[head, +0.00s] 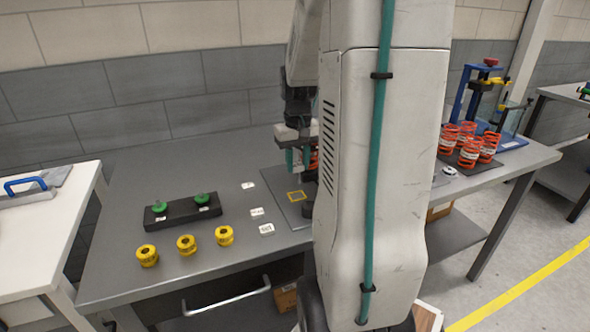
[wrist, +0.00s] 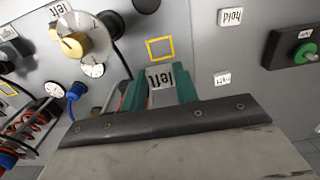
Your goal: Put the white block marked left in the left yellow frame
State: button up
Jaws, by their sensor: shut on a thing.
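The block's lettering faces the wrist camera. In the head view my gripper (head: 297,160) hangs over the grey fixture plate, and the block cannot be made out there. The left yellow frame (head: 297,196) is an empty square outline on the plate. In the wrist view this frame (wrist: 160,48) lies just beyond the fingertips, apart from the block. A second yellow frame (wrist: 8,89) shows at the left edge of the wrist view; my arm hides it in the head view.
Several white marked blocks (head: 257,212) lie on the table left of the plate. A black bar with green knobs (head: 180,211) and yellow spools (head: 186,244) stand further left. Red springs (head: 468,145) stand at the right. In the wrist view, a gauge (wrist: 93,68) and a brass-coloured part (wrist: 70,45) lie left of the frame.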

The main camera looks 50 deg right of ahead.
send_over(298, 197)
jog(key=shift+f, duration=3.25)
jog(key=shift+a, duration=0.1)
jog(key=shift+f, duration=0.9)
jog(key=shift+f, duration=0.25)
jog(key=o, duration=1)
jog(key=shift+r, duration=0.1)
jog(key=shift+r, duration=3.45)
